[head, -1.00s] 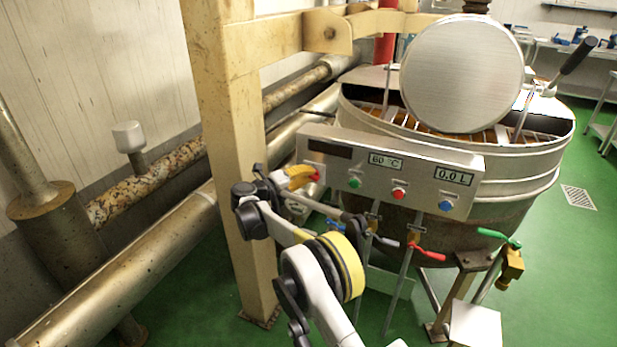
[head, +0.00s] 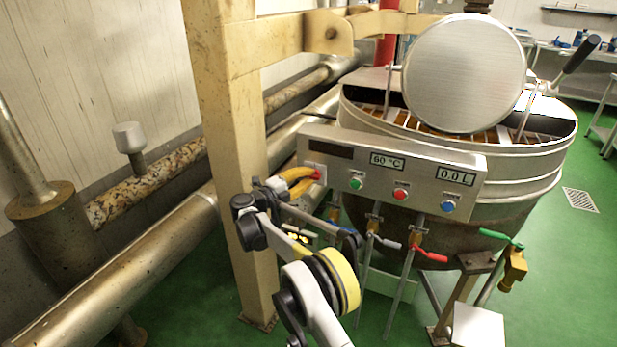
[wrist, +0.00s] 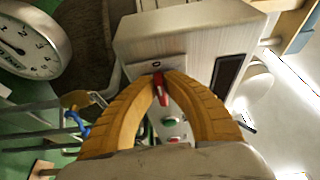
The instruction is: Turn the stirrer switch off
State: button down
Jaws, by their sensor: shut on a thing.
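The stirrer switch (wrist: 162,94) is a small red lever on a pale plate at the end of the steel control panel (wrist: 185,30). In the wrist view a "0" mark shows on the plate beside it. My gripper (wrist: 160,82) has its two yellow fingers closed around the red lever. In the head view my gripper (head: 314,178) is at the left end of the panel (head: 425,178), and only a bit of red shows at its fingertips. The lever's exact angle is hard to tell there.
Green (head: 356,184), red (head: 400,195) and blue (head: 447,206) buttons sit along the panel. The large steel kettle (head: 520,175) stands behind it. Valve handles, one red (head: 430,255), hang below. A beige post (head: 232,120) stands close left of my arm.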

jog(key=c, duration=1.5)
grip_release()
jog(key=shift+d, duration=0.1)
jog(key=v, duration=1.2)
